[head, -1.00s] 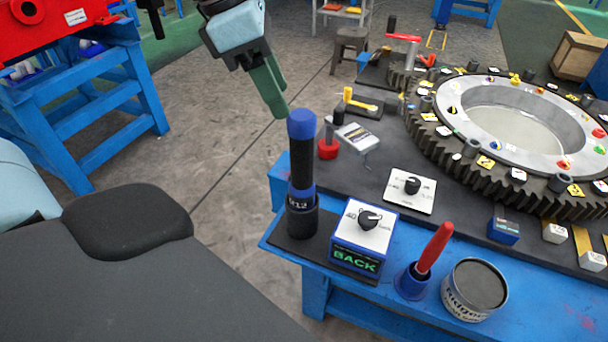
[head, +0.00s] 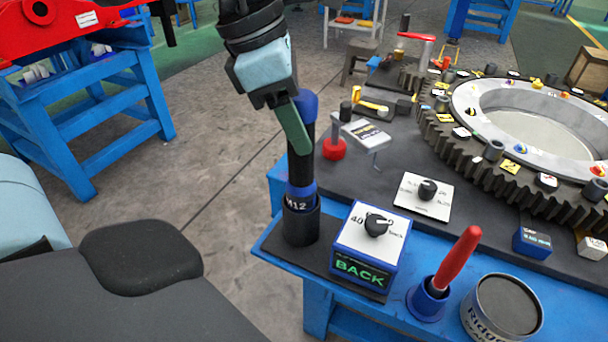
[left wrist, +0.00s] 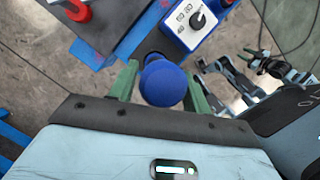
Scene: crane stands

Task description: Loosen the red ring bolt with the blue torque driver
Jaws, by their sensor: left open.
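The blue torque driver (head: 301,175) stands upright in a dark holder at the table's front left corner, with a blue cap, black grip and a band marked M12. My left gripper (head: 300,130) is open at the driver's upper part, pointing down. In the left wrist view, the driver's blue cap (left wrist: 163,83) lies between the two green fingers of my left gripper (left wrist: 162,88); contact cannot be told. A red bolt cap (head: 598,168) shows on the near right of the metal ring (head: 480,118).
A box with a knob and a green BACK display (head: 366,250) stands just right of the driver. Further right are a red-handled tool in a blue cup (head: 428,300) and a round tin (head: 502,305). A red-based item (head: 334,149) stands behind the driver.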

